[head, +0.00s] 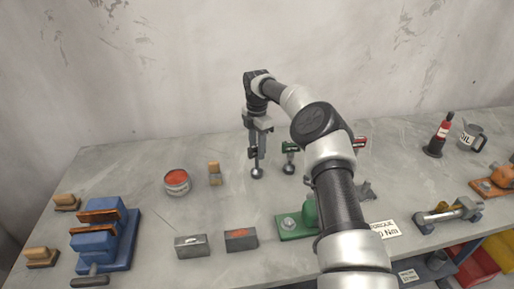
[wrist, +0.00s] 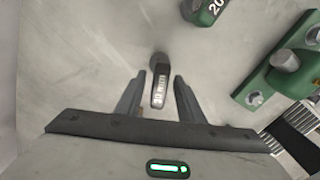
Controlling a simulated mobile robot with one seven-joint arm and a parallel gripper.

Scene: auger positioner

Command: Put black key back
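The black key (wrist: 160,86) shows in the wrist view as a dark handle with a pale printed label, between my gripper's two fingers. My gripper (wrist: 159,76) is open, with a gap visible on each side of the handle. In the head view my gripper (head: 257,151) points down at the back middle of the table. The key's round grey end (head: 257,173) shows below the fingers at the tabletop. The fingers hide most of the key there. A green key (head: 289,149) stands just to the right, and it also shows in the wrist view (wrist: 206,9).
A red key (head: 359,142) is partly behind my arm. A green plate (head: 290,234) with a bolt lies in front. A red-topped can (head: 177,182) and a small brush-like block (head: 214,173) stand left of my gripper. A blue vise (head: 97,240) stands farther left.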

